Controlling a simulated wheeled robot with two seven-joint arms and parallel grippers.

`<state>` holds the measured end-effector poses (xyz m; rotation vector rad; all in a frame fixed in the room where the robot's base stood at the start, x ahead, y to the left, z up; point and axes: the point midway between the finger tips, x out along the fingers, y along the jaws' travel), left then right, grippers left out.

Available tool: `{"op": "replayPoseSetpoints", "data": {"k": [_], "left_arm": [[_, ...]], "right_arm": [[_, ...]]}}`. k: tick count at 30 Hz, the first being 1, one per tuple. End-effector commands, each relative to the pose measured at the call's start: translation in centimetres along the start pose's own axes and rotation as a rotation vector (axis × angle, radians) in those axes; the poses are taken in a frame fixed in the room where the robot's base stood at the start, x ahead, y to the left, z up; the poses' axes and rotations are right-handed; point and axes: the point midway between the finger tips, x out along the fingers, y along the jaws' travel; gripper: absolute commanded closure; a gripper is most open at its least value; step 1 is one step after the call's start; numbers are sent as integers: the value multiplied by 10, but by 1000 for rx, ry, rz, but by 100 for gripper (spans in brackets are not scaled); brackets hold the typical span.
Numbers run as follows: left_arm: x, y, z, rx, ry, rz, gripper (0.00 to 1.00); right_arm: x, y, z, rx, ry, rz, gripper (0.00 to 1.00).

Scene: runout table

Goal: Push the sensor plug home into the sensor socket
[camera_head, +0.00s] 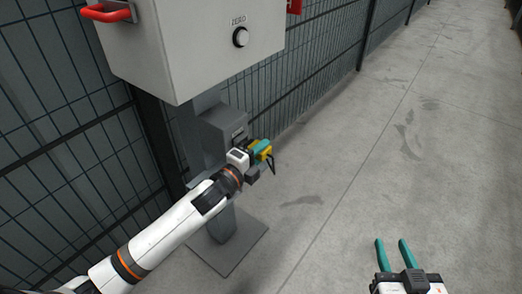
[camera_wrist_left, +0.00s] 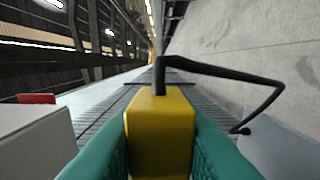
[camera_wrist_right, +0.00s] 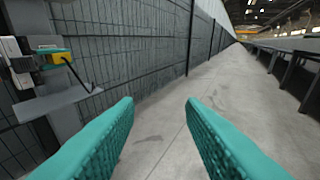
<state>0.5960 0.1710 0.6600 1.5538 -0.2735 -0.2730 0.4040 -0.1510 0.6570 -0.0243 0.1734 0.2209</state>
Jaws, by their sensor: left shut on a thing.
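My left gripper (camera_head: 264,152) is shut on the yellow sensor plug (camera_wrist_left: 160,125), with a teal finger on each side of it. A black cable leaves the top of the plug in the left wrist view and bends to the right. In the head view the plug is beside a grey box (camera_head: 226,124) on the post; I cannot see a socket opening there, and cannot tell whether plug and box touch. The right wrist view also shows the plug (camera_wrist_right: 57,59) in the left gripper. My right gripper (camera_head: 393,256) is open and empty, low at the right over the floor.
A grey cabinet (camera_head: 190,40) with a ZERO knob and red handle stands above the post. A mesh fence (camera_head: 310,70) runs behind it. The post stands on a flat base plate (camera_head: 228,250). The concrete floor to the right is clear.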

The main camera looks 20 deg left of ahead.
Motion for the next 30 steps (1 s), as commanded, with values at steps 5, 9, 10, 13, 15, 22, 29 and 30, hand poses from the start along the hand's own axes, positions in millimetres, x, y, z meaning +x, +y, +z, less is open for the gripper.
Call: {"op": "replayPoseSetpoints", "data": {"k": [5,9,10,13,15,22,29,30], "left_arm": [[0,0,0,0,0,0,100],[0,0,0,0,0,0,100],[0,0,0,0,0,0,100],[0,0,0,0,0,0,100],[0,0,0,0,0,0,100],[0,0,0,0,0,0,100],[0,0,0,0,0,0,100],[0,0,0,0,0,0,100]], "right_arm": [[0,0,1,-1,-4,0,64],[0,0,2,-1,-7,0,64],[1,0,2,-1,-7,0,64],[1,0,3,-1,-7,1,64],[0,0,2,-1,-1,1,64],[0,0,-4,-2,43,0,64],[-2,-2,-11,-4,89,-3,64],[-2,-2,-12,-4,96,-3,64]]}}
